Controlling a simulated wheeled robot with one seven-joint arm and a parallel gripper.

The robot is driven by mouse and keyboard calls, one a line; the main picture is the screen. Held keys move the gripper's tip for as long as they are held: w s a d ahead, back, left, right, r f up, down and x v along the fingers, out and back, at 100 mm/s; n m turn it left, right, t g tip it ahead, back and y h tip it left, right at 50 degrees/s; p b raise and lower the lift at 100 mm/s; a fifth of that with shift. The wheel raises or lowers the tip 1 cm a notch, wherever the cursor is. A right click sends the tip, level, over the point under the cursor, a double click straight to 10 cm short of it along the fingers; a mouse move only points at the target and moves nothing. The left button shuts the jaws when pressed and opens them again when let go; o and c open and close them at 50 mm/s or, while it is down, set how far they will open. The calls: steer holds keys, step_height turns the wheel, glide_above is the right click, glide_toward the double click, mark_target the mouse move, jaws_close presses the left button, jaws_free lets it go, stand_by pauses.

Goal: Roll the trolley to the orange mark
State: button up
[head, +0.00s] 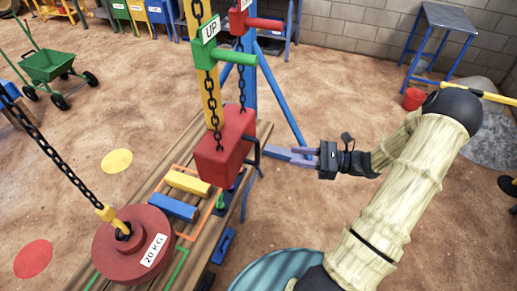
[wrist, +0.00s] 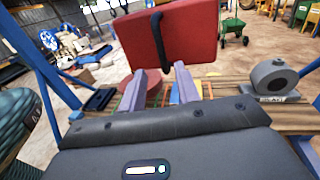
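A red block (head: 225,145) with a black handle (head: 252,152) hangs on black chains above a wooden bench; whether it belongs to the trolley I cannot tell. No trolley is clearly marked in view. An orange outline (head: 207,211) is painted on the bench below the block, partly covered by a yellow bar and a blue bar. My gripper (head: 275,152) is just right of the handle. In the wrist view the two fingers (wrist: 161,85) stand apart with nothing between them, and the red block (wrist: 190,38) and its handle (wrist: 158,40) are ahead and slightly above.
A red 20 KG weight (head: 132,245) hangs on a chain at the bench's near end. A yellow post (head: 207,85) and blue legs (head: 283,100) stand behind the block. A green cart (head: 47,65) is far left. A grey object (wrist: 274,78) sits right on the bench. Floor right is mostly clear.

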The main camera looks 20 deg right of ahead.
mark_target(257, 163)
steer(key=p+x, duration=0.3)
steer(key=x, duration=0.9)
steer(key=shift+w+a, duration=0.1)
steer(key=shift+a, duration=0.25)
